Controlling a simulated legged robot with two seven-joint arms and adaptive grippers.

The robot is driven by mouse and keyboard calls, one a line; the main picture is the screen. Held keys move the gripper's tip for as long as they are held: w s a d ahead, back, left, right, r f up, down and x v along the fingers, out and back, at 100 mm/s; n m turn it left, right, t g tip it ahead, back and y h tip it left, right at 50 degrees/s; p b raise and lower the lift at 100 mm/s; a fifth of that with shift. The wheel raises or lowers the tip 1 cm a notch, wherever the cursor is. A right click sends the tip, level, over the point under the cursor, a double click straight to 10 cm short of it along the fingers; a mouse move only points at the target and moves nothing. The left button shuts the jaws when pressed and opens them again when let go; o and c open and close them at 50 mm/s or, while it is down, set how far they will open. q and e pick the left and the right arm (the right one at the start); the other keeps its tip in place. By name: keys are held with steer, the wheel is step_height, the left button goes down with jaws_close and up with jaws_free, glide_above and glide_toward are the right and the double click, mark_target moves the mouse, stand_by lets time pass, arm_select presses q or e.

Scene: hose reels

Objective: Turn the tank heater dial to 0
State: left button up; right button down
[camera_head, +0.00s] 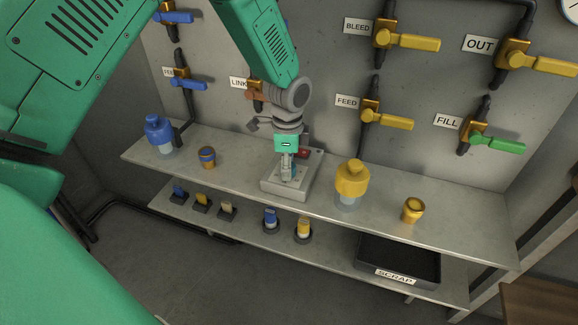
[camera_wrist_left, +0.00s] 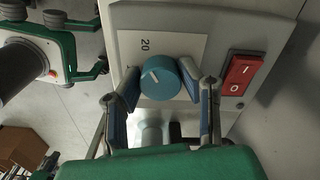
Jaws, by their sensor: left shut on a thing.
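The tank heater is a light grey box (camera_head: 272,184) on the upper shelf. In the left wrist view its teal round dial (camera_wrist_left: 161,78) has a white pointer line and sits on a white label (camera_wrist_left: 178,46) with the number 20 printed beside the dial. My left gripper (camera_head: 287,176) comes down onto the box from above. In the left wrist view its two fingers (camera_wrist_left: 160,88) are on either side of the dial and closed on it. The rest of the dial scale is hidden or out of view. My right gripper is not visible in the head view.
A red rocker switch (camera_wrist_left: 240,73) is beside the dial. A yellow-capped bottle (camera_head: 352,178) and a gold cup (camera_head: 413,210) stand right of the heater; a blue-capped bottle (camera_head: 158,132) and a small jar (camera_head: 207,157) stand left. Valves line the wall behind. A SCRAP tray (camera_head: 432,270) sits below.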

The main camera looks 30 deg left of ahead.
arm_select(q)
steer(key=shift+d+f, duration=0.1)
steer(key=shift+f, duration=0.05)
stand_by(1.0)
steer(key=o, duration=1.1)
steer(key=shift+o, duration=0.2)
steer(key=shift+w, duration=0.1)
step_height(320, 180, up, 12)
steer(key=shift+w, duration=0.1)
